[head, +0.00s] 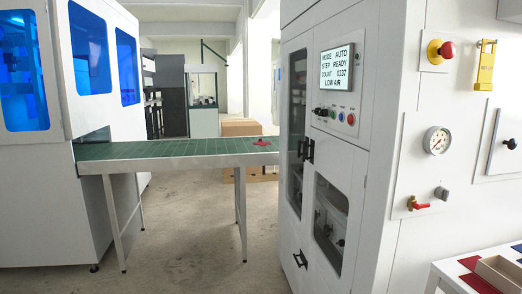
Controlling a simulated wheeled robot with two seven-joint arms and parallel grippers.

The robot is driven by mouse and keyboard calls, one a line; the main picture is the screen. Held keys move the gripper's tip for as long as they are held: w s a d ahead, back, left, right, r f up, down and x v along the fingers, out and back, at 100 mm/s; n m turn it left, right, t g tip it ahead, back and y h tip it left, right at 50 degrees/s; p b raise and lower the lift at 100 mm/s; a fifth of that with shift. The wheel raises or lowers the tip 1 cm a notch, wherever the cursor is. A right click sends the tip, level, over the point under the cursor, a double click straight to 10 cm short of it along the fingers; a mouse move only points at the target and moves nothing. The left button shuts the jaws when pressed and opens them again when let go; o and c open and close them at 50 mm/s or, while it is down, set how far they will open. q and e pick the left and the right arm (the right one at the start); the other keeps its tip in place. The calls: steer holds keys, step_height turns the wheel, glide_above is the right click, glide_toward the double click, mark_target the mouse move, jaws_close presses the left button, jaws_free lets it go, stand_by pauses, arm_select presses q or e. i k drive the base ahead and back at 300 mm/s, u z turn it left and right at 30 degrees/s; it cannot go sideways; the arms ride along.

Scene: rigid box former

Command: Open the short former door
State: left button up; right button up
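The white box former (375,130) stands right of centre, with its doors facing left and toward me. A tall narrow window (296,110) sits in its left door. A shorter door with a dark window (329,222) is to the right, below the control panel; it looks shut. Two black handles sit side by side near the seam, the right one (310,151) at the shorter door's upper left. Another black handle (300,259) is low on the front. Which door each handle belongs to is not fully clear. Neither of my grippers shows.
A green conveyor table (175,149) with a red item (262,142) reaches the former from a white machine at left. The display (337,68) reads LOW AIR. A gauge (437,140) and red valve (417,204) are on the right wall. Floor between is clear.

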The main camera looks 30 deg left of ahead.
mark_target(344, 164)
steer(key=u, duration=1.25)
steer(key=i, duration=1.15)
steer(key=u, duration=0.65)
steer(key=i, duration=1.85)
steer(key=z, duration=0.7)
